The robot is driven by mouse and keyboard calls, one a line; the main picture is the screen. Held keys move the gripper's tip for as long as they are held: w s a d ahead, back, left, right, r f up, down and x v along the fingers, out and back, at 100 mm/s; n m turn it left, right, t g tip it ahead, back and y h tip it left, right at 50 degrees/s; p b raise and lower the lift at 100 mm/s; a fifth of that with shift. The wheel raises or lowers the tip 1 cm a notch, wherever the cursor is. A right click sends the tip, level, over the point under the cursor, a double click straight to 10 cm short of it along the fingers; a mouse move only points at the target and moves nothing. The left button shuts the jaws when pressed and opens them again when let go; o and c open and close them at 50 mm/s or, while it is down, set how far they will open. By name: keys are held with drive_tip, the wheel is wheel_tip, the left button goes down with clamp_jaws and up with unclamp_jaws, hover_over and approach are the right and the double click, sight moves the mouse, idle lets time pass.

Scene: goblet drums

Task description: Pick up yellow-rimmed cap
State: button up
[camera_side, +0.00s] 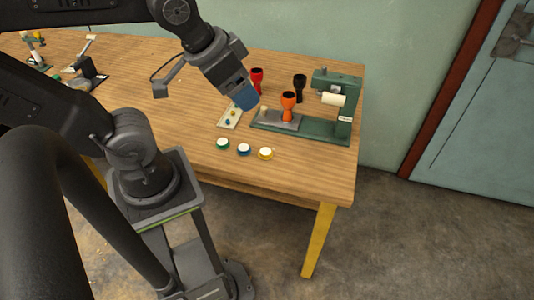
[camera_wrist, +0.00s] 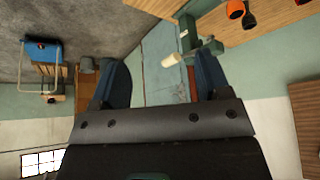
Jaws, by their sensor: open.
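The yellow-rimmed cap (camera_side: 265,153), with a white top, lies flat on the wooden table near its front edge in the side view. It is the rightmost of a row of three caps, beside the blue-rimmed cap (camera_side: 244,149) and the green-rimmed cap (camera_side: 222,144). My gripper (camera_side: 246,101) has blue fingers and is raised behind the row, apart from the caps. In the wrist view my gripper (camera_wrist: 158,85) shows its two fingers spread wide with nothing between them. No cap can be made out in the wrist view.
A green press (camera_side: 343,115) with a white roller stands at the table's right. An orange drum (camera_side: 288,104) stands on its base plate. A red drum (camera_side: 257,78) and black drum (camera_side: 299,86) stand behind. A pale tray (camera_side: 230,119) holds small pieces. Table left of the caps is clear.

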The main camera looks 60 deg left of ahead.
drive_tip(key=shift+c, duration=0.2)
drive_tip(key=n+g, duration=0.6)
drive_tip(key=n, duration=0.4)
hover_over(265, 152)
drive_tip(key=f, duration=2.6)
drive_tip(key=shift+s+d+f, duration=0.15)
drive_tip(key=shift+s+d, duration=0.05)
drive_tip(key=shift+d, duration=0.05)
drive_tip(key=shift+w+a+f, duration=0.1)
drive_tip(key=shift+w+f, duration=0.05)
drive_tip(key=shift+f, duration=1.2)
drive_tip(key=shift+w+a+f, duration=0.1)
drive_tip(key=shift+f, duration=1.25)
drive_tip(key=shift+c, duration=0.3)
drive_tip(key=c, duration=0.7)
